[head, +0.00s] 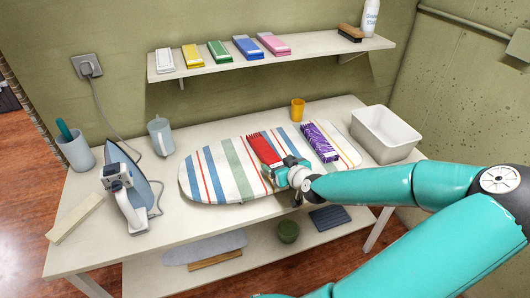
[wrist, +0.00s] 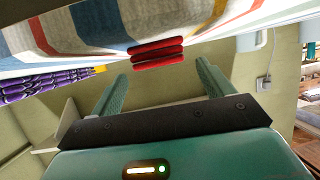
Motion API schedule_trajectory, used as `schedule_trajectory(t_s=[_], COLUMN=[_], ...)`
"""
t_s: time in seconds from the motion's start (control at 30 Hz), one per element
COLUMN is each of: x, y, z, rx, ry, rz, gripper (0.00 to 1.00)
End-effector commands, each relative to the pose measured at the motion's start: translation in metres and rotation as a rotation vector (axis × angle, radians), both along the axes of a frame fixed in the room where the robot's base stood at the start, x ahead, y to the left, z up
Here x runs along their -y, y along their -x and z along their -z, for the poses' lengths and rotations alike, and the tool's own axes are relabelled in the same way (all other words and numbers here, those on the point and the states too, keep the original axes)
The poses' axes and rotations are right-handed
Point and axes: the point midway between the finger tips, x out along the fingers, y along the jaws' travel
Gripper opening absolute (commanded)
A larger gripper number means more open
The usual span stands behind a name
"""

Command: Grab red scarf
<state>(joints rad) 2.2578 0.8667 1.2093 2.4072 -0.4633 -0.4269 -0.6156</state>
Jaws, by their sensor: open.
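The folded red scarf (head: 264,147) lies on the striped ironing board (head: 217,172), with a fringe at its far end. My gripper (head: 282,168) is at the scarf's near end, close to the board's front edge. In the wrist view the scarf's folded end (wrist: 157,53) shows as stacked red layers at the board's edge. My gripper (wrist: 162,70) is open there, with one finger to each side of the scarf's end and nothing held. I cannot tell how much gap is left between the fingertips and the scarf. My gripper hides part of the scarf's near end in the head view.
A purple patterned scarf (head: 320,142) lies just right of the red one. A white bin (head: 387,134) and a yellow cup (head: 298,109) stand behind. A shelf (head: 300,58) hangs above.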

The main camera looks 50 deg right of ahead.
Motion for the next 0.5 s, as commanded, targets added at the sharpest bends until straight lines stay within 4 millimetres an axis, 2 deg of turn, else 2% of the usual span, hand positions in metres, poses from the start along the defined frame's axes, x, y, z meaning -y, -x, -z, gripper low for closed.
schedule_trajectory(t_s=[0.5], x=[0.018], y=[-0.045], z=[0.020], rx=[0.001], ry=[0.000], rz=[-0.001], gripper=[0.80])
